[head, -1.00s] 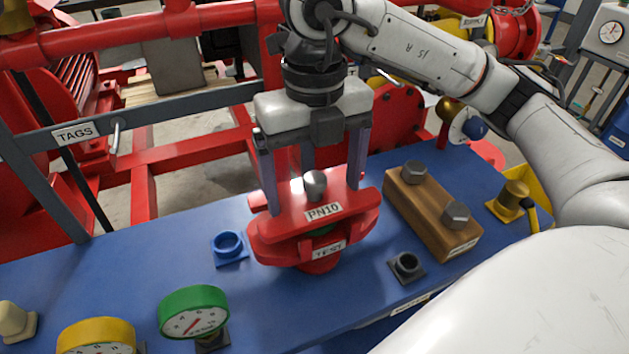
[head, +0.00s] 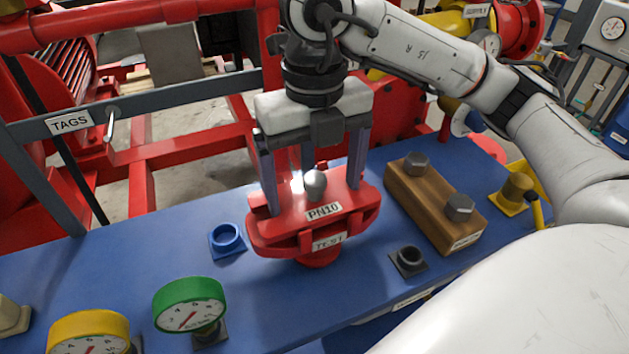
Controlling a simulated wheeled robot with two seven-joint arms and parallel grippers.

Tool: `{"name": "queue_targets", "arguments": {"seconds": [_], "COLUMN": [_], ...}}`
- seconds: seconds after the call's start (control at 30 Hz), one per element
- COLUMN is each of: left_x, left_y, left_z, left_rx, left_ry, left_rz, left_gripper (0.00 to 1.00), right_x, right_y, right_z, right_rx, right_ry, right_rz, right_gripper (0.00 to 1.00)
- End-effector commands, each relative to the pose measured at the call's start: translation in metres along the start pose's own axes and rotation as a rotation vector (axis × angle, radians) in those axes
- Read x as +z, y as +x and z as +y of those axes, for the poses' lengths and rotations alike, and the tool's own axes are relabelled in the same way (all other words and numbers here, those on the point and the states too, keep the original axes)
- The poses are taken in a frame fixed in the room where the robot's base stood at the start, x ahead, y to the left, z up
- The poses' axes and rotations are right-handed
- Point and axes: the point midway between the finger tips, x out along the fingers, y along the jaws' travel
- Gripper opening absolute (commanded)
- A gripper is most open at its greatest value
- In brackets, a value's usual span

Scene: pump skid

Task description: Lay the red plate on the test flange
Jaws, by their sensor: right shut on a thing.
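The red plate (head: 289,219), labelled PN10 and with a grey knob (head: 316,183) on top, is level over the red test flange (head: 318,256). The flange stands on the blue bench, and the plate covers its upper face and part of its TEST label. The plate is right down at the flange; I cannot tell whether it fully rests on it. My right gripper (head: 314,197) points straight down and is shut on the plate, its fingers either side of the knob. My left gripper is not in view.
A wooden block (head: 432,205) with two bolts stands right of the flange. A blue ring socket (head: 227,238) is left, a dark socket (head: 409,260) front right. Green (head: 189,304) and yellow (head: 88,332) gauges stand front left. Red frame beams run behind the bench (head: 120,265).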

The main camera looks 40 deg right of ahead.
Motion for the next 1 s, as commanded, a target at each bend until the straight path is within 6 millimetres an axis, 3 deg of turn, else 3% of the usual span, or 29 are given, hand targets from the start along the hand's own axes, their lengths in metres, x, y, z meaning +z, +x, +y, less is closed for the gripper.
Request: {"name": "queue_targets", "arguments": {"seconds": [0.13,0.17,0.23,0.63,0.73,1.0], "left_x": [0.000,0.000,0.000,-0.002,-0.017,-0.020], "left_y": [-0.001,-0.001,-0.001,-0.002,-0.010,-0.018], "left_z": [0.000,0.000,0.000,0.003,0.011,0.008], "left_rx": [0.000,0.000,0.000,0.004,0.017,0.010], "left_ry": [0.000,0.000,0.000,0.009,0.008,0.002], "left_rz": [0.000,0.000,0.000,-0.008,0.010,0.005], "left_gripper": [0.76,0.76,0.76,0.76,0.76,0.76], "right_x": [0.000,0.000,0.000,0.000,0.001,0.001], "right_y": [-0.002,-0.002,-0.002,0.000,-0.022,-0.078], "right_z": [0.000,0.000,0.000,0.000,0.001,0.000], "right_rx": [0.001,0.001,0.001,0.000,0.002,0.001], "right_ry": [0.000,0.000,0.000,0.000,0.001,0.002], "right_rz": [-0.002,-0.002,-0.002,0.001,-0.007,-0.006], "right_gripper": [0.47,0.89,1.00,1.00,1.00,1.00]}}
